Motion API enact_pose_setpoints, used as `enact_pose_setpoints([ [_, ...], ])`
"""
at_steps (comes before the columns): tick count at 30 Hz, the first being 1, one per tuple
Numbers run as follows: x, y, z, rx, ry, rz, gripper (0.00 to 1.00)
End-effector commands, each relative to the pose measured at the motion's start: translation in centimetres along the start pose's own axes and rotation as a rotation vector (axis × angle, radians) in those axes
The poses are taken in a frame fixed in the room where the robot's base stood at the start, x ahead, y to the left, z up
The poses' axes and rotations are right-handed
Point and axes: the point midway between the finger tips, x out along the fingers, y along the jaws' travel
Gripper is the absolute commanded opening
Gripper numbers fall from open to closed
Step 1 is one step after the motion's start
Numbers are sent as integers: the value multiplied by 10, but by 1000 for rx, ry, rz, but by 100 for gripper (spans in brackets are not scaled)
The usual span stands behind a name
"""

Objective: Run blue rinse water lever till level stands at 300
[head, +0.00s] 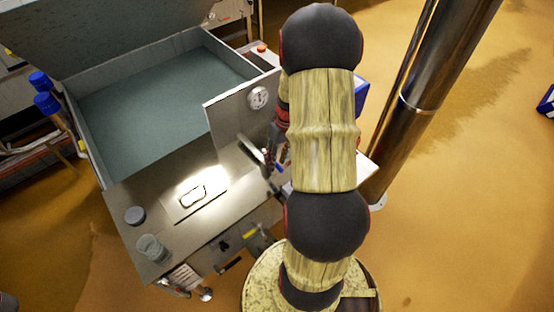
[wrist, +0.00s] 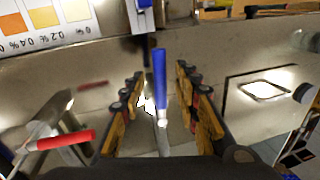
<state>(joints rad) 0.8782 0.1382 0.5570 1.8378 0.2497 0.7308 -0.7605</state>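The blue lever (wrist: 159,72) stands upright in the middle of the wrist view, on a pale metal stem. My gripper (wrist: 160,76) is open, with one finger on each side of the blue lever and a visible gap on both sides. In the head view my arm hides most of this place; a bit of the blue lever (head: 279,168) shows beside my gripper (head: 273,150). A clear beaker (head: 152,248) stands at the bench's front left corner. I cannot read a water level or a 300 mark in either view.
A red lever (wrist: 66,140) lies left of my gripper. An upright panel with a round dial (head: 258,98) stands behind. A large vat (head: 88,115) lies behind; a steel column (head: 415,95) stands right.

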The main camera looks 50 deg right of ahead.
Motion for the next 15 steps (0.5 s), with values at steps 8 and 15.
enact_pose_setpoints([
  [8, -36, 1, -1, 1, 5, 3, 32],
  [15, -85, 1, -1, 0, 4, 3, 32],
])
